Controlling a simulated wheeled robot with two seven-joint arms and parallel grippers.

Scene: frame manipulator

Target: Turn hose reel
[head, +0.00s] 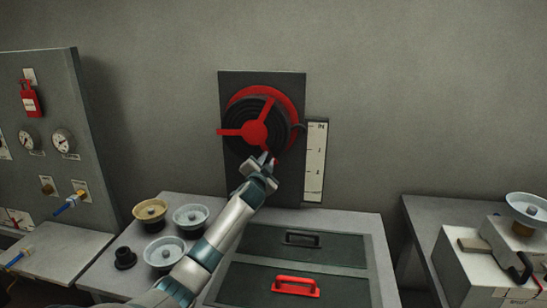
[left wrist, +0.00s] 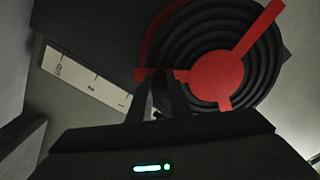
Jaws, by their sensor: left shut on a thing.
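The hose reel (head: 255,132) is mounted on a dark upright panel (head: 232,90). It has a red rim, a black coiled hose and a red hub with three spokes. One spoke points left, one up and to the right, and one down towards my gripper. My left gripper (head: 265,159) is at the end of the lower spoke, shut on it. In the left wrist view, the dark fingers (left wrist: 160,97) close at the outer end of a red spoke (left wrist: 182,76), which they partly hide. The red hub (left wrist: 216,76) is in clear sight there. My right gripper is in neither view.
A white scale plate (head: 315,160) stands right beside the reel panel. The table below holds several round handwheels (head: 191,217) and dark lids with a black handle (head: 302,239) and a red handle (head: 296,286). A gauge panel (head: 60,110) stands left.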

